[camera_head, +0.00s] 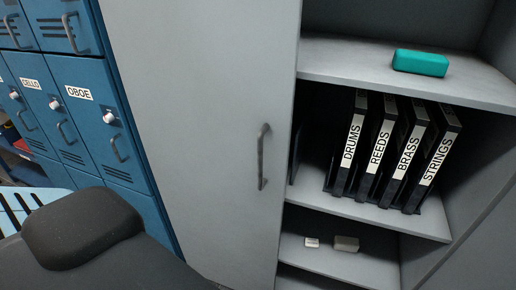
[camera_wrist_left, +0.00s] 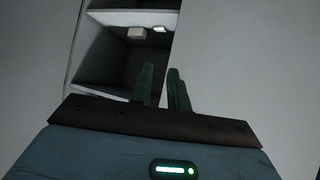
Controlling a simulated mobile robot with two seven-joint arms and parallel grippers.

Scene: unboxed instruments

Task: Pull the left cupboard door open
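The left cupboard door (camera_head: 205,130) is a tall plain grey panel in the head view, and it looks closed. Its dark bar handle (camera_head: 263,157) stands upright near the door's right edge, with nothing on it. In the left wrist view the grey door (camera_wrist_left: 240,70) fills the right side, beside the open shelves. My left gripper (camera_wrist_left: 161,72) shows there with two dark green fingers apart and nothing seen between them. The fingertips point towards the shelf opening and the door's edge. The handle cannot be made out in that view. Neither gripper shows in the head view.
The cupboard's right half is open: a teal case (camera_head: 420,62) on the upper shelf, several labelled black binders (camera_head: 386,150) below, and a small beige box (camera_head: 346,243) and white box (camera_head: 312,242) lower down. Blue lockers (camera_head: 85,115) stand at the left.

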